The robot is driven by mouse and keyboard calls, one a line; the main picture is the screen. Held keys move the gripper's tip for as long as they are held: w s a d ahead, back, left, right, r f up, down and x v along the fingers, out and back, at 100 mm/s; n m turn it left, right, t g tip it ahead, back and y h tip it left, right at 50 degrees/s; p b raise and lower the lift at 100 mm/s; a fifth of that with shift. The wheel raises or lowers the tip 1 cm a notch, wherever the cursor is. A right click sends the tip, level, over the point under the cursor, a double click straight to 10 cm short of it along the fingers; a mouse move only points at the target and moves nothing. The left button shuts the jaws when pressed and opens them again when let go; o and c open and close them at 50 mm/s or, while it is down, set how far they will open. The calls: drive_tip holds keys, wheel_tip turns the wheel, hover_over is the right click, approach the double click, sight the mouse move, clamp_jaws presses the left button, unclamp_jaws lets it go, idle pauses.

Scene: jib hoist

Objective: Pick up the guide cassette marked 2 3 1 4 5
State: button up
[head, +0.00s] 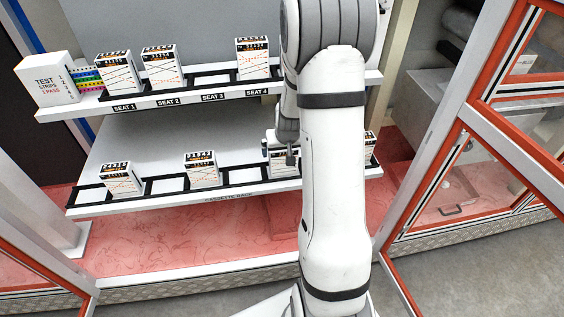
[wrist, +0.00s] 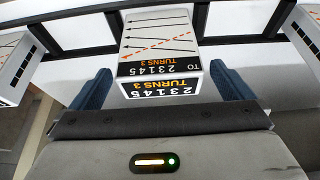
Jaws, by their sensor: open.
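The guide cassette marked 2 3 1 4 5 (wrist: 158,68) is a white block with a black label, orange "TURNS 3" and a dashed orange line among black arrows. Its label appears upside down in the wrist view. My gripper (wrist: 160,88) is open, with one blue finger on each side of the cassette's near end. In the head view my gripper (head: 280,152) is at the lower rack, in front of a cassette (head: 283,168) partly hidden by my arm.
Other cassettes stand on the lower rack (head: 225,197), at left (head: 120,180) and middle (head: 203,170), with one partly behind my arm. The upper shelf holds cassettes at seats 1, 2 and 4; seat 3 (head: 211,82) is empty. Red-framed doors flank the cabinet.

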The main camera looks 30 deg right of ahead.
sight(283, 157)
drive_tip(key=x, duration=0.6)
drive_tip(key=shift+w+d+f+b, duration=0.1)
drive_tip(key=shift+f+b, duration=0.15)
drive_tip(key=shift+b, duration=0.1)
drive_tip(key=shift+c, duration=0.4)
drive_tip(key=shift+r, duration=0.1)
drive_tip(key=c, duration=1)
